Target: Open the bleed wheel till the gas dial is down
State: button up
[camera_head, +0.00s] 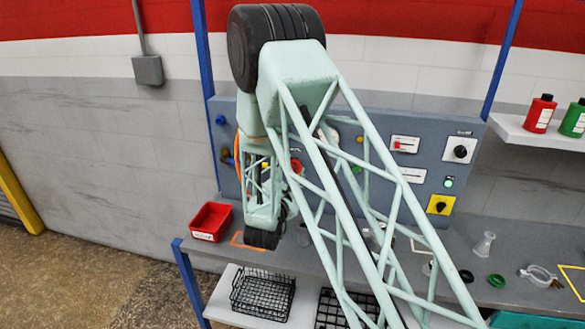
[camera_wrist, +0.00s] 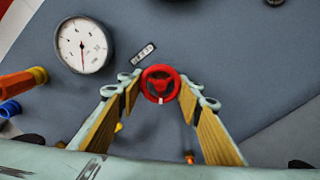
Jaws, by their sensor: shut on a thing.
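The bleed wheel (camera_wrist: 152,74) is small and red, with a white mark at the lower part of its rim, and sits on the grey panel in the wrist view. My gripper (camera_wrist: 160,86) is shut on it, with one finger on its left side and one on its right. The gas dial (camera_wrist: 84,45) is a round white gauge at the upper left of the wrist view. Its thin red needle points about straight down in the picture; its numbers are too small to read. In the head view my arm covers much of the panel, and I cannot make out the grip there.
In the wrist view, a small label plate (camera_wrist: 142,54) lies between dial and wheel, and orange and blue handles (camera_wrist: 12,88) stick out at left. In the head view, a red bin (camera_head: 211,220) and glass flask (camera_head: 484,244) stand on the bench under the grey panel (camera_head: 425,150).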

jog(key=o, duration=0.9)
jog(key=shift+s+a, duration=0.35)
jog(key=shift+s, duration=1.6)
jog(key=shift+s+a, duration=0.3)
jog(key=shift+s, duration=1.7)
jog(key=shift+s+a, duration=0.35)
jog(key=shift+s, duration=1.6)
